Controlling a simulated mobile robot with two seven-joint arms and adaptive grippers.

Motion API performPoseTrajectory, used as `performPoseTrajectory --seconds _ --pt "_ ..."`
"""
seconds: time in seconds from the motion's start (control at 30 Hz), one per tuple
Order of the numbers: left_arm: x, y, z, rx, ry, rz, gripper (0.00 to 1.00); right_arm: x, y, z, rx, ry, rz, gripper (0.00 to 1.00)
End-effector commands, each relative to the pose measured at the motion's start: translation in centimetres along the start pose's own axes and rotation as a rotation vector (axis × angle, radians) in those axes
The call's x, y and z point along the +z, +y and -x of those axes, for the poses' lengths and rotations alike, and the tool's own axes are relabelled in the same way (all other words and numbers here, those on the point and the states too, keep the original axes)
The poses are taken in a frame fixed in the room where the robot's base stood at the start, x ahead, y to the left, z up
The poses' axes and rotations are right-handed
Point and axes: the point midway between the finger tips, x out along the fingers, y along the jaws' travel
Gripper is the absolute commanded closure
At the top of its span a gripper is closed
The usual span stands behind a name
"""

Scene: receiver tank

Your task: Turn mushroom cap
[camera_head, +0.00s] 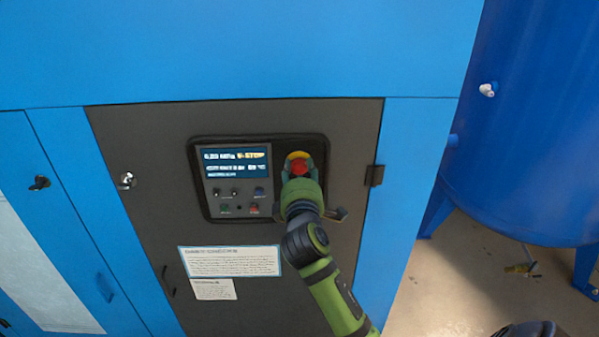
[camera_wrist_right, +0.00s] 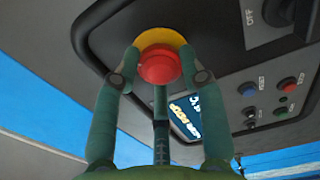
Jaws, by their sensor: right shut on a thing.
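The red mushroom cap (camera_head: 299,168) sits on a yellow ring (camera_head: 297,156) at the right of the dark control panel (camera_head: 321,190). My right gripper (camera_head: 299,172) reaches it from below, with one finger on each side of the cap. The yellow ring (camera_wrist_right: 160,38) shows behind the cap. My left gripper is not in view.
A lit screen (camera_head: 236,162) with an E-STOP line is left of the cap, with small buttons below it. A dark rotary OFF switch (camera_wrist_right: 278,10) shows in the wrist view. A blue tank (camera_head: 525,130) stands at the right.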

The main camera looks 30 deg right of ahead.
Motion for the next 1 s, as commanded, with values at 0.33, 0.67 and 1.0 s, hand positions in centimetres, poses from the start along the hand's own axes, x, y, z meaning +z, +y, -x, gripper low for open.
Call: performPoseTrajectory --seconds 0.33,0.67,1.0 --pt "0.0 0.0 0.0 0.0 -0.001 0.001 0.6 0.0 0.1 0.0 0.003 -0.001 0.001 0.34" --pt "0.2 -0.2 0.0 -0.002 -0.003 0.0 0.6 0.0 0.0 0.4 0.001 0.001 0.002 0.34" --pt "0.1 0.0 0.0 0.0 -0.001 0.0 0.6 0.0 -0.1 6.7 -0.002 0.002 -0.001 0.34"
